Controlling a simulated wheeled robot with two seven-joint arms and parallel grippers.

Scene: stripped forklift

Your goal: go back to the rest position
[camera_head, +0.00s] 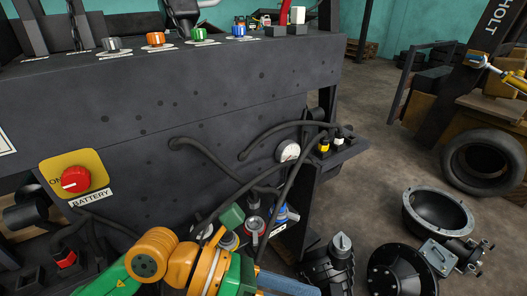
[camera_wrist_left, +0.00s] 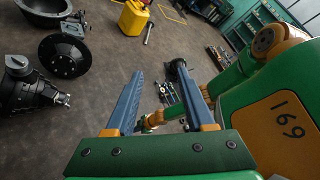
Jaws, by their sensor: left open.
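My left arm, green and orange, comes in at the bottom of the head view. A blue-grey finger of my left gripper (camera_head: 288,284) shows at the lower edge, low in front of the dark forklift panel (camera_head: 150,95). In the left wrist view my left gripper (camera_wrist_left: 160,72) has its two blue-grey fingers well apart, with nothing between them but the floor and things farther off. My right gripper cannot be made out in either view.
Dark machine parts (camera_head: 402,270) and a tyre (camera_head: 484,163) lie on the floor to the right. A yellow can (camera_wrist_left: 134,17) stands on open floor.

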